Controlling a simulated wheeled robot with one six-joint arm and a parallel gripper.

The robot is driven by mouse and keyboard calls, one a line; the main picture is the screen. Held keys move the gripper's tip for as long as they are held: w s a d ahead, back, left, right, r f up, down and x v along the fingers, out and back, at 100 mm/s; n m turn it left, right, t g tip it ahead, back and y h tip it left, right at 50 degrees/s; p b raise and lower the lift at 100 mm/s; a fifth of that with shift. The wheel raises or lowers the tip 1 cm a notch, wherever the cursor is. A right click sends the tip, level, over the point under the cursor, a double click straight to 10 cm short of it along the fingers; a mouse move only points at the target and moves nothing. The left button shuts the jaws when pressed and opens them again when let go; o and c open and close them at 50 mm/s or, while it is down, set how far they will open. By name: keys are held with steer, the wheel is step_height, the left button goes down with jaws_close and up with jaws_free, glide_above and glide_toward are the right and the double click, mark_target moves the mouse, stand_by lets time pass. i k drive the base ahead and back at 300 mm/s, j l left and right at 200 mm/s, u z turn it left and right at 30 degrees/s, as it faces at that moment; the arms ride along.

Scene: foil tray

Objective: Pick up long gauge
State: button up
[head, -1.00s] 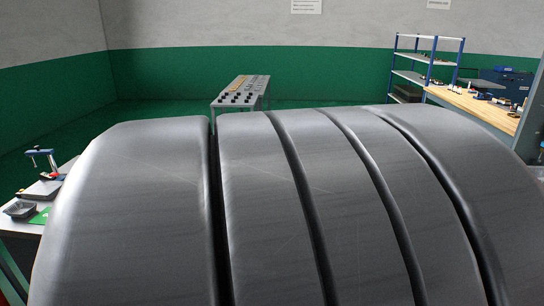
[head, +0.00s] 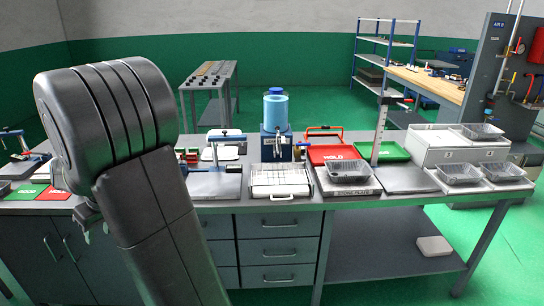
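A tall upright gauge (head: 381,128) with a dark slider and a red mark stands toward the right of the bench in the head view. It looks like the long gauge, but I cannot be sure. Its foot is partly hidden around the green tray (head: 396,153) and the grey plate near it. My gripper (head: 91,222) is at the left, over the bench's front edge and far from the tall gauge. My own arm hides much of it, so its opening cannot be made out.
The bench (head: 270,205) holds a foil tray (head: 349,171) on a stone plate, red HOLD trays, a blue-topped container (head: 275,110), a shorter blue-topped stand (head: 222,137) and white drawers (head: 447,141) with foil trays. A shelf rack stands behind. Open floor lies right.

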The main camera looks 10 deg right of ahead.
mark_target(304, 158)
steer(key=k+z, duration=0.2)
steer(key=z, duration=1.05)
steer(key=i+j+z, duration=0.65)
steer(key=i+j, duration=0.9)
steer(key=j, duration=0.15)
